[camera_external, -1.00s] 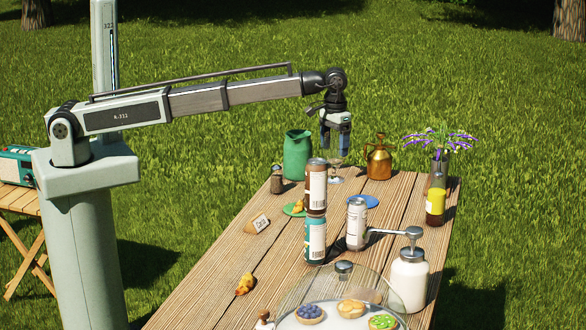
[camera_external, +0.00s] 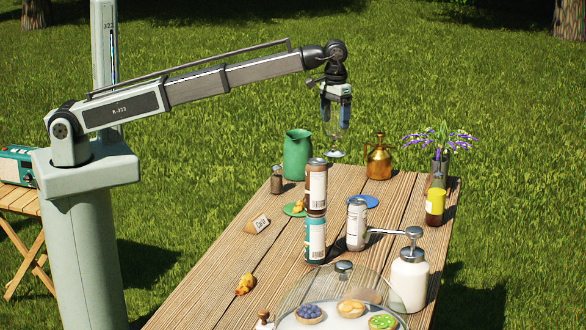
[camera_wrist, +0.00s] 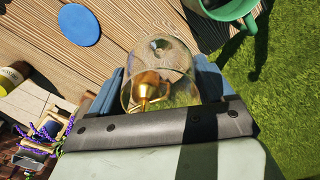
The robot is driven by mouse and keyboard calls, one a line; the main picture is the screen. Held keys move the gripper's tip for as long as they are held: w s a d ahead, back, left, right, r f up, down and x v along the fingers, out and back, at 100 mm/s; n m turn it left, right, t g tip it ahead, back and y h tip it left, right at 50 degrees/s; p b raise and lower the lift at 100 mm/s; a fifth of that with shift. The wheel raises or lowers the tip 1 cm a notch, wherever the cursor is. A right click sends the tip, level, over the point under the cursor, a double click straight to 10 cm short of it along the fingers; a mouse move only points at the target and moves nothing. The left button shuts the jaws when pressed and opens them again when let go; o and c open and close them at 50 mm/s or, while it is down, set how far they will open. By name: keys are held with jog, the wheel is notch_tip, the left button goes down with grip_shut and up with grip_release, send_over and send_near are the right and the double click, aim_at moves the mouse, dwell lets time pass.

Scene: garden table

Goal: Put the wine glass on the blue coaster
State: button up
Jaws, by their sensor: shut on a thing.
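The clear wine glass (camera_external: 335,140) hangs upright in my gripper (camera_external: 336,118), its foot above the table. In the wrist view the glass (camera_wrist: 165,70) sits between the two blue fingers of my gripper (camera_wrist: 160,90), which are shut on its bowl. The blue coaster (camera_external: 364,201) lies flat on the table, in front of and a little right of the glass, apart from it. In the wrist view the coaster (camera_wrist: 79,25) is bare and up and left of the glass.
Two stacked cans (camera_external: 316,210) and a silver can (camera_external: 357,223) stand just in front of the coaster. A vase of purple flowers (camera_external: 440,165) and a yellow-labelled jar (camera_external: 435,206) stand at right.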

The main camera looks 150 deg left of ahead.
jog(key=w+d+r, duration=0.2)
jog(key=w, duration=1.6)
notch_tip(320, 180, down, 10)
jog(key=n, duration=0.2)
jog(key=shift+w+a+n, duration=0.2)
jog(key=shift+a+n, duration=0.1)
jog(key=o, duration=1.4)
jog(key=shift+c, duration=0.2)
